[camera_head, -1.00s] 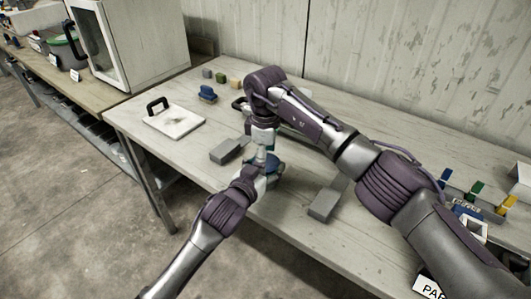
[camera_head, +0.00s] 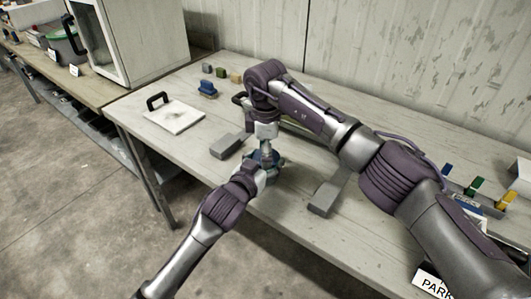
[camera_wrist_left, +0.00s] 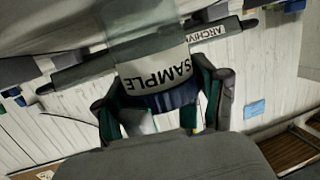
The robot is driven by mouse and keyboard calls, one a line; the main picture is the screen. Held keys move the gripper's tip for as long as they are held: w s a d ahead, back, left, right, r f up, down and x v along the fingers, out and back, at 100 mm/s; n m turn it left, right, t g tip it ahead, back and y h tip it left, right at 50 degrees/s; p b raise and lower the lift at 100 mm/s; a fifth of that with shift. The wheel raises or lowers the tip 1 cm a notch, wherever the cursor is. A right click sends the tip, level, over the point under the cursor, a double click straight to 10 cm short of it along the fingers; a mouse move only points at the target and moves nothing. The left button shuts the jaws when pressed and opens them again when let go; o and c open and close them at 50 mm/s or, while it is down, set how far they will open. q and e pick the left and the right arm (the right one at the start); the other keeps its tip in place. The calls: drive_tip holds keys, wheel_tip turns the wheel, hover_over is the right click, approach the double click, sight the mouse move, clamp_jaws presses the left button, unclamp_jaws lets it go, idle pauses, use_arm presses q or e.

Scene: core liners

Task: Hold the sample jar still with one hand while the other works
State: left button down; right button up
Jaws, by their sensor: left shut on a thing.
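The sample jar (camera_wrist_left: 158,72) fills the upper middle of the left wrist view, with a white label reading SAMPLE and a dark blue band. My left gripper (camera_wrist_left: 165,112) has its fingers on both sides of the jar, shut on it. In the head view the jar (camera_head: 277,160) shows only as a small blue-teal piece, mostly hidden by my grippers. My left gripper (camera_head: 262,178) reaches it from the front left. My right gripper (camera_head: 267,153) points down directly over the jar; its fingers are too hidden to tell open or shut.
Two grey blocks lie left (camera_head: 230,146) and right (camera_head: 325,196) of the jar on the long table (camera_head: 185,165). A white board with a black handle (camera_head: 175,116) and a blue item (camera_head: 207,89) are at the left. Coloured pieces (camera_head: 477,189) stand at the right.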

drive_tip(key=o, duration=1.2)
drive_tip(key=shift+o, duration=0.3)
use_arm(q)
drive_tip(key=shift+a, duration=0.1)
use_arm(e)
drive_tip(key=shift+r, duration=2.25)
use_arm(q)
unclamp_jaws()
